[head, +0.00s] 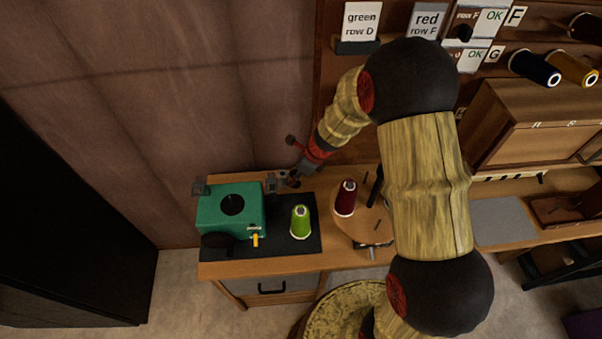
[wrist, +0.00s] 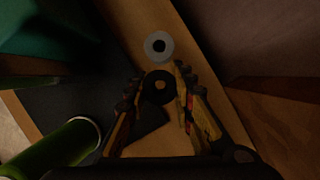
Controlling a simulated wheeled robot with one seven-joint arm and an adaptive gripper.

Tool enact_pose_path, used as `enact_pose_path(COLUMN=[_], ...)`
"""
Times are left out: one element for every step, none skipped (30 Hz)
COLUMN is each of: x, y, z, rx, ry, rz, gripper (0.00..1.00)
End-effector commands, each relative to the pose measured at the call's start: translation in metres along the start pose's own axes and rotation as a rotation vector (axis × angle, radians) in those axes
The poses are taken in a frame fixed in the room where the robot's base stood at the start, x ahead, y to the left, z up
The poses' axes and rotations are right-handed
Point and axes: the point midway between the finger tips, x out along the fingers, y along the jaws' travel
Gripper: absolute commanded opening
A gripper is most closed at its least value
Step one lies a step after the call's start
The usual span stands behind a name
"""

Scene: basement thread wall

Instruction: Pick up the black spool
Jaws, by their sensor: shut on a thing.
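The black spool (wrist: 150,82) is between my fingers in the wrist view, seen end-on as a dark disc with a brownish centre. My gripper (wrist: 158,92) is shut on it, with one finger on each side. In the head view my gripper (head: 292,179) is low over the back edge of the bench, behind the black mat. The spool is hard to make out there among the dark fingers. I cannot tell whether it still touches the bench.
A pale grey ring-shaped thing (wrist: 149,42) stands just beyond the spool. A green machine (head: 212,215) and lime-green spool (head: 301,224) are on the black mat (head: 297,246). A dark red spool (head: 346,198) stands to the right. The wall is close behind.

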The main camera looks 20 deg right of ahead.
Motion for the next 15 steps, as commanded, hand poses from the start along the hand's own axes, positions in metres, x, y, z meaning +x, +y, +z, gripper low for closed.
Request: enact_pose_path(x=[-0.017,-0.023,-0.031,-0.037,-0.042,-0.050,-0.056,-0.061,-0.068,-0.073,-0.078,-0.084,-0.088,-0.092,-0.096], y=[-0.002,-0.002,-0.002,-0.002,-0.002,-0.002,-0.002,-0.001,-0.002,-0.002,-0.002,-0.002,-0.001,-0.001,-0.001], z=[0.008,0.010,0.013,0.016,0.018,0.021,0.023,0.026,0.029,0.031,0.033,0.035,0.036,0.038,0.040], rx=[0.000,-0.001,-0.001,0.000,-0.001,0.000,0.000,0.000,0.000,0.000,0.000,0.000,0.000,0.001,0.000], ry=[-0.003,-0.003,-0.003,-0.003,-0.002,-0.003,-0.003,-0.002,-0.002,-0.003,-0.003,-0.003,-0.002,-0.002,-0.002], rz=[-0.003,-0.003,-0.004,-0.004,-0.003,-0.003,-0.003,-0.002,-0.003,-0.003,-0.004,-0.003,-0.002,-0.002,-0.002], gripper=[0.14,0.14,0.14,0.14,0.14,0.14,0.14,0.14,0.14,0.14,0.14,0.14,0.14,0.14,0.14])
